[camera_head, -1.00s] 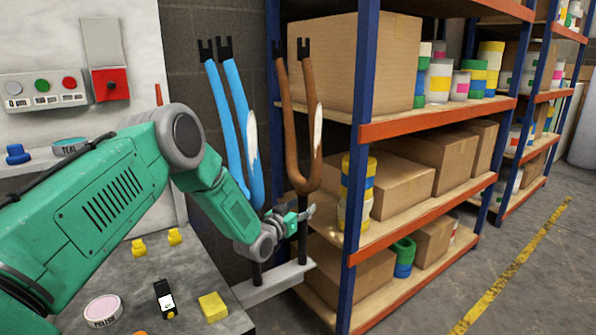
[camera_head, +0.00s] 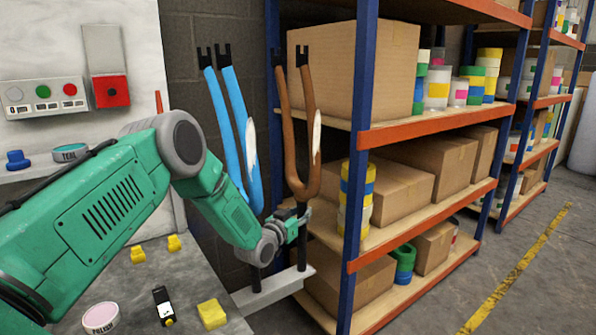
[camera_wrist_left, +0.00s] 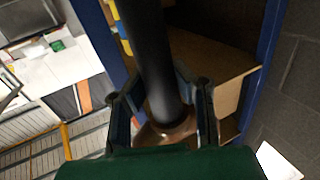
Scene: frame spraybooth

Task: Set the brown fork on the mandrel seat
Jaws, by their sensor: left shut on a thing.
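The brown fork (camera_head: 302,130) stands upright, legs up, at the wall rack (camera_head: 255,297) beside the blue shelf post. Its black lower tube points down towards the rack's right end. My left gripper (camera_head: 297,224) is shut on that black tube, just below the brown crown. The left wrist view shows the black tube (camera_wrist_left: 158,70) between the two fingers (camera_wrist_left: 160,112), with a bit of brown crown (camera_wrist_left: 165,133) beyond. I cannot make out a mandrel seat. My right gripper is in neither view.
A blue fork (camera_head: 240,125) stands close to the left on the same rack. A shelf unit (camera_head: 420,130) with boxes and tape rolls is close on the right. At lower left, a grey bench (camera_head: 185,270) holds a yellow block (camera_head: 212,314) and small parts.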

